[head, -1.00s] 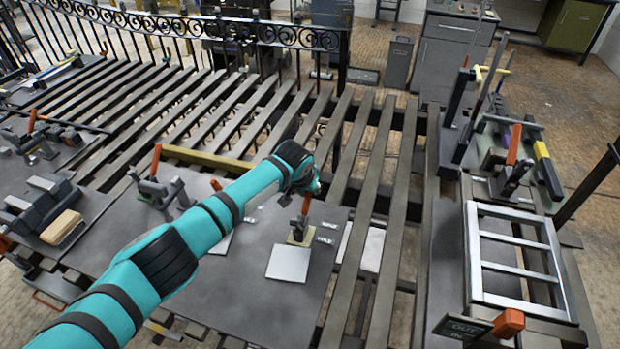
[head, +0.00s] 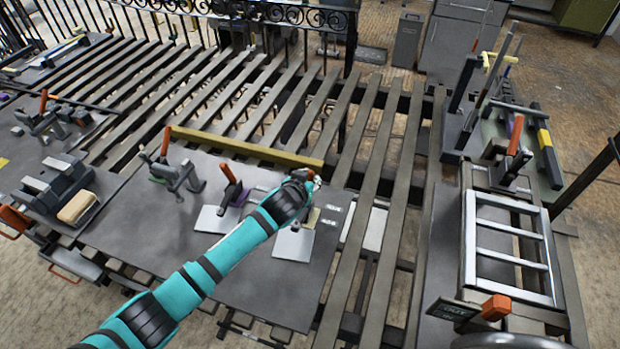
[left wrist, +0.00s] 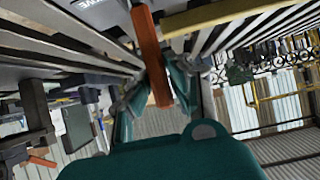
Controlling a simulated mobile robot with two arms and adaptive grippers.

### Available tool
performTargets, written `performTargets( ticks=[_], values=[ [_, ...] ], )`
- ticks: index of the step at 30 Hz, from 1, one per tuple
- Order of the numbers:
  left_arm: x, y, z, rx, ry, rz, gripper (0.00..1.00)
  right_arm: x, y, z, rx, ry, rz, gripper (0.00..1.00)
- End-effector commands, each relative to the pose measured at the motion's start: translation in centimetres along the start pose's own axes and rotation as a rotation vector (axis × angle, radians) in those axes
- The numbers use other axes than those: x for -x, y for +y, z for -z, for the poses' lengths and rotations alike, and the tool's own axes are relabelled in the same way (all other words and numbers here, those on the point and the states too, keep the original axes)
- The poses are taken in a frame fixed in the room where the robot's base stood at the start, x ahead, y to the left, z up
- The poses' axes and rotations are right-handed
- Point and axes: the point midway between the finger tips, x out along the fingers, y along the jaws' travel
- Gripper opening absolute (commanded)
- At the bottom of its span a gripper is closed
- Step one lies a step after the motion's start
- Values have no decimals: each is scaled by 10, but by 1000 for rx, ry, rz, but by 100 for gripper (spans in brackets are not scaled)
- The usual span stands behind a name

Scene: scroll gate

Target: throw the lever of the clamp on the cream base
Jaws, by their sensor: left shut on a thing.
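The clamp on the cream base (head: 313,216) stands at the right side of the grey work plate, behind a pale square plate (head: 292,244). My left gripper (head: 308,178) is at this clamp and hides most of it in the head view. In the left wrist view an orange lever (left wrist: 150,55) runs between the two teal fingers of my left gripper (left wrist: 158,100), which are shut on it. The lever's exact tilt is hard to tell. My right gripper is not in view.
A clamp with an orange lever on a purple base (head: 232,190) stands left of my gripper. Another orange-levered clamp (head: 172,172) is further left. A yellow bar (head: 245,147) lies behind them. A white frame (head: 508,245) lies on the right bench.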

Motion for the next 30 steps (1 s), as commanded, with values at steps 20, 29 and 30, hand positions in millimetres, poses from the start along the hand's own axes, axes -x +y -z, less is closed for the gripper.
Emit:
performTargets(
  ticks=[20, 29, 30],
  values=[
    [0, 0, -1, 1, 0, 0, 40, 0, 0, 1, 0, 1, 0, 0],
    [11, 0, -1, 1, 1, 0, 40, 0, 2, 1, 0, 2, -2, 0],
    [16, 0, -2, 2, 0, -1, 40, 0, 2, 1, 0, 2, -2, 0]
  ],
)
